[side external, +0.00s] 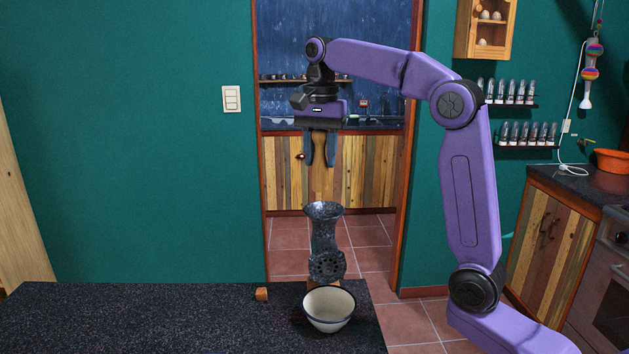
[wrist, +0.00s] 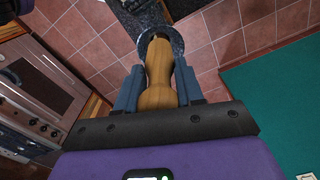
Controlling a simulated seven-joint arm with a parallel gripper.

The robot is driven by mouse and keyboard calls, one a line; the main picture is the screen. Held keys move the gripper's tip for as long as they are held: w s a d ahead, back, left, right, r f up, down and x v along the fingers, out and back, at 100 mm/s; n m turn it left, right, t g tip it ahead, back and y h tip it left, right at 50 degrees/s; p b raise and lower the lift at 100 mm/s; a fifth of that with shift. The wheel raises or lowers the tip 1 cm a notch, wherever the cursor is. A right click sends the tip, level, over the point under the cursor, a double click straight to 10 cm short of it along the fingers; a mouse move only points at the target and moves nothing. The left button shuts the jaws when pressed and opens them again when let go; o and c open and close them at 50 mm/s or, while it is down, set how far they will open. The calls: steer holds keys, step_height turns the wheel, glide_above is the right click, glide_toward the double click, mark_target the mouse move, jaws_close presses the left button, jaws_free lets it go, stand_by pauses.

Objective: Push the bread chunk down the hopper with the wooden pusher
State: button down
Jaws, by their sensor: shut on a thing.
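My gripper (side external: 320,163) is shut on the wooden pusher (side external: 320,148), which hangs upright between the two fingers. In the wrist view the pusher (wrist: 158,68) points away from the fingers towards the hopper. In the wrist view the hopper rim (wrist: 177,43) shows around the pusher's far end. A small brown chunk (side external: 262,294) lies on the counter left of the grinder; I cannot tell if it is bread. The inside of the hopper is hidden.
The grinder's perforated plate (side external: 327,266) faces the front. A white bowl with a dark rim (side external: 329,309) stands before it on the dark speckled counter (side external: 150,318). The counter's left part is clear. An oven (side external: 607,285) stands far right.

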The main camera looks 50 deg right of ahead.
mark_target(324, 185)
steer(key=shift+w+d+r, duration=0.2)
steer(key=shift+d, duration=0.3)
steer(key=shift+w+d+r, duration=0.15)
steer(key=shift+d+r, duration=0.05)
steer(key=shift+d, duration=0.3)
steer(key=shift+d+f, duration=0.15)
steer(key=shift+f, duration=2.55)
steer(key=shift+f, duration=1.85)
stand_by(1.8)
steer(key=shift+r, duration=0.15)
stand_by(0.5)
